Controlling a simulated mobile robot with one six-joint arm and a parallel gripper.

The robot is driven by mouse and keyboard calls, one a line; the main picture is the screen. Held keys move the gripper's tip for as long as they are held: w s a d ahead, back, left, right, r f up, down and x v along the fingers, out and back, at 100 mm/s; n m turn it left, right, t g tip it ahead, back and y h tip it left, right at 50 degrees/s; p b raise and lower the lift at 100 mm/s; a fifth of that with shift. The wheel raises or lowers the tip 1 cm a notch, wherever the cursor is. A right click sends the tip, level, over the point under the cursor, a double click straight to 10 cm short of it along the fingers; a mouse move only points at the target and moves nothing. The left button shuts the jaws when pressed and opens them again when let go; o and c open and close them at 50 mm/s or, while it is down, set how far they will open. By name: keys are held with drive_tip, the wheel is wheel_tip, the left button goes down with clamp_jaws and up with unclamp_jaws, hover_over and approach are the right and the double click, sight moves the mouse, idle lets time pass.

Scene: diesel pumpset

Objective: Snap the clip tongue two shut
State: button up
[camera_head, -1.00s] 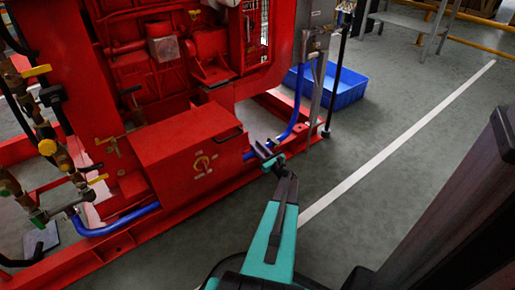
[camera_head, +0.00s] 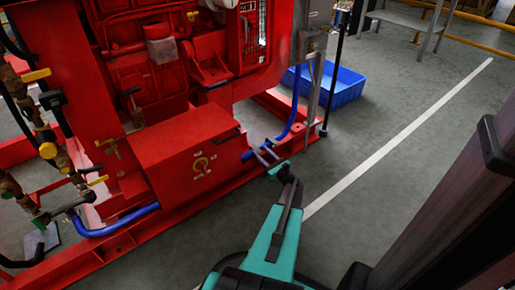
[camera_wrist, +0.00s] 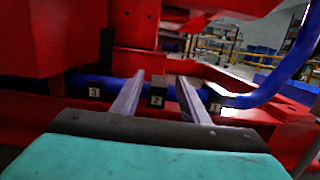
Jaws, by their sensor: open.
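The blue hose (camera_head: 290,132) runs low along the red frame on the right of the pumpset. In the wrist view the hose (camera_wrist: 205,101) carries dark clips with number tags. The clip tagged 2 (camera_wrist: 157,99) appears between the two fingers of my gripper (camera_wrist: 161,78). Its tongue cannot be told apart at this size. The clip tagged 3 (camera_wrist: 94,92) is left of the fingers, and the clip tagged 1 (camera_wrist: 215,107) is partly behind the right finger. My gripper (camera_head: 264,154) is open and empty beside the hose; contact cannot be told.
The red box (camera_head: 180,150) and the red base rail stand close around the hose. The grey floor with a white line (camera_head: 400,135) is clear to the right.

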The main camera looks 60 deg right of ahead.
drive_tip(key=p+v, duration=0.2)
drive_tip(key=v, duration=0.6)
drive_tip(key=shift+s, duration=0.3)
drive_tip(key=shift+w+a, duration=0.1)
drive_tip(key=shift+a, duration=0.05)
